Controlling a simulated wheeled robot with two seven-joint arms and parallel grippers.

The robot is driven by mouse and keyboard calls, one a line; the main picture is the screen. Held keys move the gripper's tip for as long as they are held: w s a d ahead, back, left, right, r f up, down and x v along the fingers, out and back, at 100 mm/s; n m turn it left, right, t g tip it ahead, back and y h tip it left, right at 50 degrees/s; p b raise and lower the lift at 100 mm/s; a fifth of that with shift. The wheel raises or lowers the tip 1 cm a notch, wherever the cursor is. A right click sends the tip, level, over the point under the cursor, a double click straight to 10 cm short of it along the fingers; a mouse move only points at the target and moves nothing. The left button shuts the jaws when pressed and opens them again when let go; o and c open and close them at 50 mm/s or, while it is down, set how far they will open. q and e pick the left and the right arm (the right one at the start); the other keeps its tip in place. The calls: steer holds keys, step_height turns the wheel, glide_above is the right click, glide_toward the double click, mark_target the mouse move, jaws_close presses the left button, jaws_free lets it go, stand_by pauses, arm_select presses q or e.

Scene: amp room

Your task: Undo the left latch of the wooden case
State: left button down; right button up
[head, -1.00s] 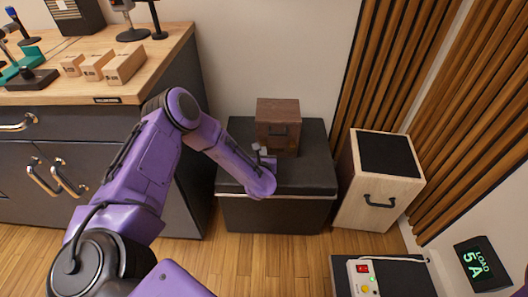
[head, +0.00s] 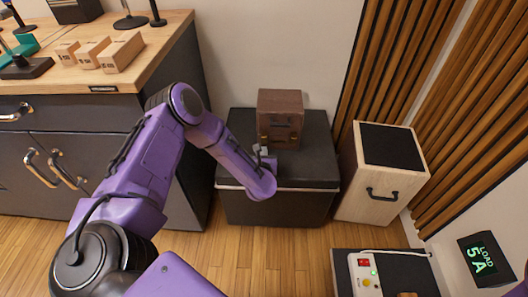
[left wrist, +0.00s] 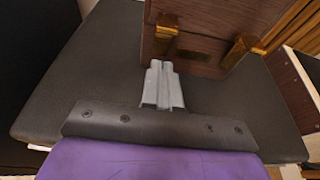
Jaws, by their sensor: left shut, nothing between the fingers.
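The brown wooden case (head: 280,105) stands upright on a dark, flat-topped box. Its front shows brass fittings in the left wrist view: the left latch (left wrist: 166,27) at the left edge and the right latch (left wrist: 241,50) farther right. My left gripper (head: 260,151) is in front of the case's lower left front. In the left wrist view its grey fingertips (left wrist: 160,66) are together and empty, just below the left latch with a small gap showing. I cannot tell whether either latch is fastened. My right gripper is out of view.
The dark box (head: 305,170) has bare top around the case. A pale wooden box (head: 375,205) with a black top stands to the right. A workbench (head: 120,80) is at left. A power unit (head: 363,272) is at lower right.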

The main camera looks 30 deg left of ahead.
arm_select(q)
steer(key=shift+s+d+f+b, duration=0.15)
steer(key=shift+s+d+f, duration=0.15)
steer(key=shift+s, duration=0.15)
steer(key=shift+s+d+f+b, duration=0.15)
steer(key=shift+s+d+f, duration=0.15)
steer(key=shift+s, duration=0.1)
steer(key=shift+s+r, duration=0.15)
steer(key=p+v, duration=0.3)
steer(key=v, duration=0.4)
steer(key=shift+r+p, duration=0.35)
steer(key=shift+p, duration=0.05)
